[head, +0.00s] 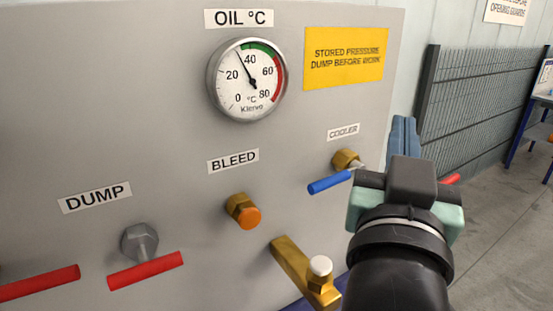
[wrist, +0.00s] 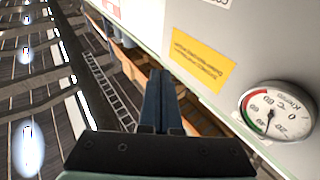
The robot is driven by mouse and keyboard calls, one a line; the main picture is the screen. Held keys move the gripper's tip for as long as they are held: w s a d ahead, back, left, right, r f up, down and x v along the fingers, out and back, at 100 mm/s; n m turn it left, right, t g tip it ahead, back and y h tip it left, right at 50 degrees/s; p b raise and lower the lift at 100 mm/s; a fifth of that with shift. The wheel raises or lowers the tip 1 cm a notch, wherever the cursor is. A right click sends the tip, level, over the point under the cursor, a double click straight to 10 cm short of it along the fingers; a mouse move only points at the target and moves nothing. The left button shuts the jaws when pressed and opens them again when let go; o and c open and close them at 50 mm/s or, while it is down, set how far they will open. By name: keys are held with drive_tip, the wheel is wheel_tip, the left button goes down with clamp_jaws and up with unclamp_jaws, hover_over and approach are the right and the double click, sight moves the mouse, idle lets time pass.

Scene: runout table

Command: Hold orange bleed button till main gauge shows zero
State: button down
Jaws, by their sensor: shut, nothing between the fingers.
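The orange bleed button (head: 248,217) sits on a brass fitting under the BLEED label (head: 234,160) on the grey panel, with nothing touching it. My gripper (head: 404,122) is to the right of the button, near the panel's right edge. Its blue fingers are shut together and empty; they also show in the wrist view (wrist: 158,78). The main gauge is not in view. The gauge that shows is the OIL °C gauge (head: 246,80), with its needle a little under 40. It also appears tilted in the wrist view (wrist: 277,112).
A blue-handled COOLER valve (head: 330,182) is just left of my gripper. A brass fitting with a white knob (head: 320,265) stands out below the button. A red DUMP handle (head: 146,270) is at lower left. A yellow sign (head: 345,58) is on the panel. Open floor lies right.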

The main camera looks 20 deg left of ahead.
wheel_tip(320, 180, up, 4)
drive_tip(key=w+m+g+y+p, duration=0.1)
drive_tip(key=w+g+p, duration=0.15)
drive_tip(key=p, duration=0.85)
drive_tip(key=s+a+f+m+g+y+p, duration=0.2)
drive_tip(key=f+m+g+y+p, duration=0.1)
drive_tip(key=f+m, duration=0.3)
drive_tip(key=s+a+f+m+g+y+p, duration=0.1)
drive_tip(key=s+f+m+g+y+p, duration=0.25)
drive_tip(key=f, duration=0.35)
drive_tip(key=s+f+m+y, duration=0.2)
drive_tip(key=s+m+y, duration=0.1)
drive_tip(key=s+m, duration=0.2)
drive_tip(key=s+f+m+g+y, duration=0.1)
drive_tip(key=s+f+m+y, duration=0.1)
drive_tip(key=s+m, duration=0.4)
drive_tip(key=m+y, duration=0.1)
drive_tip(key=m, duration=0.3)
drive_tip(key=shift+s+a+f+y, duration=0.15)
drive_tip(key=shift+f+y, duration=0.1)
drive_tip(key=shift+y, duration=0.1)
